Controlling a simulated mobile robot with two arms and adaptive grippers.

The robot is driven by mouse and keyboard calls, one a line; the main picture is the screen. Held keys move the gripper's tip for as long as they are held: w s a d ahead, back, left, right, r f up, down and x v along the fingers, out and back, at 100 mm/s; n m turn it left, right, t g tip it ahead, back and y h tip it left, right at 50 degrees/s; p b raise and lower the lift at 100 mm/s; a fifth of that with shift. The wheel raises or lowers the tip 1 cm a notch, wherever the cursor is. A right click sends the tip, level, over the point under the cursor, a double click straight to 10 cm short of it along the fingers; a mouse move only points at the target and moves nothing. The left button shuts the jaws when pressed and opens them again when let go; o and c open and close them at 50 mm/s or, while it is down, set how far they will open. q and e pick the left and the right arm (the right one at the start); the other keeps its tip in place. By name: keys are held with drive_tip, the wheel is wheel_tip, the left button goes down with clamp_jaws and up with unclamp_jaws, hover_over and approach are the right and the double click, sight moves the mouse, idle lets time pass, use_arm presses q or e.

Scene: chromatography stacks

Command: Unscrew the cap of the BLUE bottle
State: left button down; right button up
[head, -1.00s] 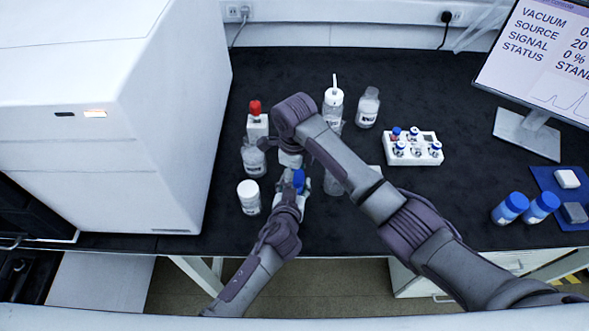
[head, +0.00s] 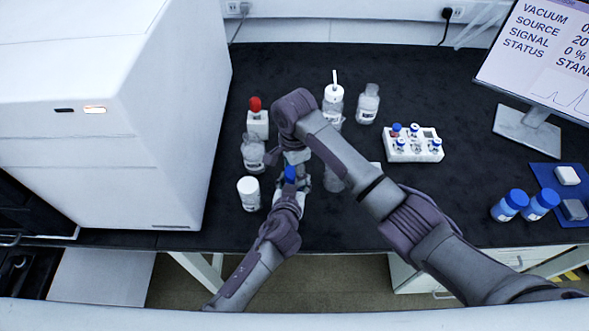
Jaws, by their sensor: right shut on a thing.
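The blue cap (head: 291,173) shows in the head view between my two grippers, near the front of the black bench. A little of a white body (head: 302,199) shows below it, and most of the bottle is hidden by my grippers. My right gripper (head: 297,160) reaches down over the cap from behind and is shut on it; its wrist hides much of the fingers. My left gripper (head: 290,190) reaches in from the front, low at the bottle's body. Its fingertips are too covered to tell whether they are closed.
A red-topped bottle (head: 257,122), a clear bottle (head: 253,155) and a white jar (head: 249,194) stand close left. A wash bottle (head: 333,100) and another bottle (head: 367,104) stand behind. A vial rack (head: 413,151) is right. Two blue-capped bottles (head: 517,199) stand far right.

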drive_tip(key=n, duration=2.1)
drive_tip(key=shift+r, duration=0.1)
drive_tip(key=n, duration=0.5)
drive_tip(key=shift+n, duration=0.4)
drive_tip(key=n, duration=0.2)
drive_tip(key=shift+n, duration=0.3)
drive_tip(key=n, duration=0.5)
drive_tip(key=shift+n, duration=0.3)
drive_tip(key=n, duration=0.9)
drive_tip(key=shift+r, duration=0.25)
